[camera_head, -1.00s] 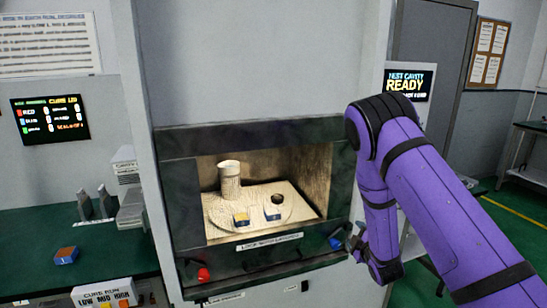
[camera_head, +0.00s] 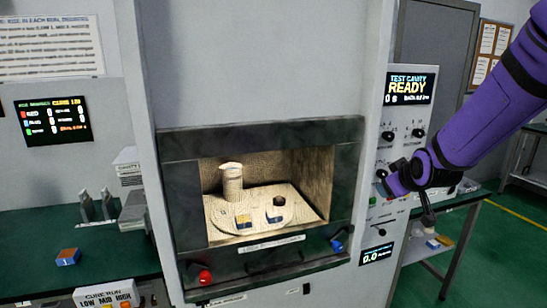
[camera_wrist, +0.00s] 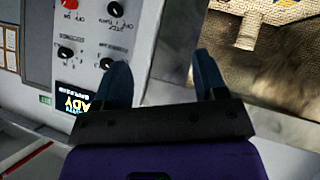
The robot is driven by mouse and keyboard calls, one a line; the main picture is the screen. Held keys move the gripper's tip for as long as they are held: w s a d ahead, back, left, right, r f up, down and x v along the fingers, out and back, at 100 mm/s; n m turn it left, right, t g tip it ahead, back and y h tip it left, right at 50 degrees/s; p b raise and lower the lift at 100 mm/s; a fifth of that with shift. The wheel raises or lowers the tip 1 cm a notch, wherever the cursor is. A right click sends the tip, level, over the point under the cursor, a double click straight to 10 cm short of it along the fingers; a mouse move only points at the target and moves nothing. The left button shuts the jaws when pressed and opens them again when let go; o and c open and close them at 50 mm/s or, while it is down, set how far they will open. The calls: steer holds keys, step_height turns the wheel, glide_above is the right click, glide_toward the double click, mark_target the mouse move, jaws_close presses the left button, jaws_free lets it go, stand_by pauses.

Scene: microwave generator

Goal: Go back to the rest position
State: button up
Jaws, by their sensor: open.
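My purple arm (camera_head: 490,95) reaches in from the upper right in the head view. My gripper (camera_wrist: 161,75) is open and empty, with its two dark fingers apart in the wrist view. In the head view it is in front of the control panel (camera_head: 392,115), to the right of the microwave cavity, and its fingers are hard to make out. The lit cavity (camera_head: 318,170) is open at the front. Inside are a round plate (camera_head: 262,225), a pale cylinder (camera_head: 232,185), two small blue-and-yellow blocks (camera_head: 243,221) and a dark round piece (camera_head: 280,201).
A red knob (camera_head: 205,277) and a blue knob (camera_head: 337,245) sit on the ledge below the cavity. A green bench (camera_head: 30,255) with a small block (camera_head: 67,257) stands at left. A side table (camera_head: 440,243) stands at right, with open green floor beyond.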

steer(key=s+r+m+g, duration=0.1)
steer(key=s+r, duration=0.2)
steer(key=s, duration=0.7)
steer(key=s+r+m+g, duration=0.2)
steer(key=s+r, duration=0.2)
steer(key=s, duration=0.7)
steer(key=s+r+m+g, duration=0.2)
steer(key=s+r, duration=0.1)
steer(key=s, duration=0.8)
steer(key=shift+s+a+r, duration=0.15)
steer(key=shift+a+r, duration=0.1)
steer(key=shift+r, duration=0.15)
